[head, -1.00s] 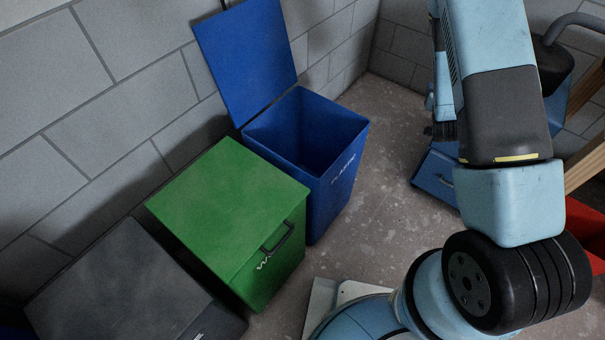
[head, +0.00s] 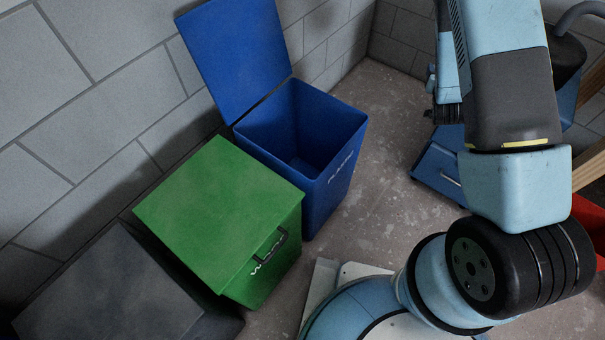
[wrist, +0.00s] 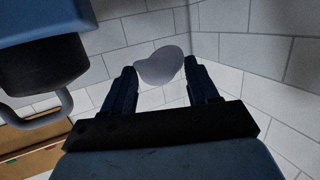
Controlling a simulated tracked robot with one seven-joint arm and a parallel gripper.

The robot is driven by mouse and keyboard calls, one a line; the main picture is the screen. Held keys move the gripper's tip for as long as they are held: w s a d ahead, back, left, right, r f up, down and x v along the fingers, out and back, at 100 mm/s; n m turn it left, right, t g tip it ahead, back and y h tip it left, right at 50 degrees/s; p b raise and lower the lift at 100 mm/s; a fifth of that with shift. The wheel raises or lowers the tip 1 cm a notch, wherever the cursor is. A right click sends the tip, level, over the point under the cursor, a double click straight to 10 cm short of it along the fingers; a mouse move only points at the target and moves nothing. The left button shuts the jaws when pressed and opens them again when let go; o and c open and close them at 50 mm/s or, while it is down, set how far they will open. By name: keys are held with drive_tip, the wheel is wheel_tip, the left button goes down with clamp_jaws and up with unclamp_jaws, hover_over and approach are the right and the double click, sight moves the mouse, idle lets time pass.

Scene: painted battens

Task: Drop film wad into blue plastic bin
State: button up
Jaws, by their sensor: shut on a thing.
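The blue plastic bin (head: 340,150) stands against the wall in the head view with its lid (head: 235,60) raised and its inside showing dark and empty. The film wad (wrist: 160,66) is a pale grey, rounded lump in the wrist view. My gripper (wrist: 160,84) is shut on the film wad, with one dark finger on each side of it. The wrist view shows a block wall behind the wad. The bin does not show in the wrist view. In the head view my arm hides the gripper's fingertips and the wad.
A green bin (head: 225,215) with its lid shut stands just left of the blue bin, and a dark grey bin (head: 105,290) stands beyond it. A blue cabinet (head: 440,165) and a red container (head: 588,225) are at the right. Bare floor (head: 385,130) lies between bin and cabinet.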

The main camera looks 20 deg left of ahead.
drive_tip(key=s+a+f+n+y, duration=0.1)
drive_tip(key=s+a+f, duration=0.15)
drive_tip(key=a, duration=0.75)
drive_tip(key=s+a+f+n+y, duration=0.15)
drive_tip(key=a+f, duration=0.25)
drive_tip(key=a, duration=0.6)
drive_tip(key=s+a+f+n+g+y, duration=0.1)
drive_tip(key=s+a+f, duration=0.2)
drive_tip(key=s+a, duration=0.45)
drive_tip(key=s+a+f+n+y, duration=0.1)
drive_tip(key=s+a+f+y, duration=0.2)
drive_tip(key=a, duration=0.8)
drive_tip(key=shift+m+h, duration=0.25)
drive_tip(key=shift+h, duration=0.3)
drive_tip(key=shift+s+d+f, duration=0.1)
drive_tip(key=shift+s+f, duration=0.1)
drive_tip(key=shift+f, duration=0.75)
drive_tip(key=shift+s+f, duration=0.15)
drive_tip(key=shift+f, duration=0.85)
drive_tip(key=shift+s+d+f, duration=0.1)
drive_tip(key=shift+s+f, duration=0.1)
drive_tip(key=shift+f, duration=0.75)
drive_tip(key=o, duration=1.1)
drive_tip(key=shift+a+r, duration=0.1)
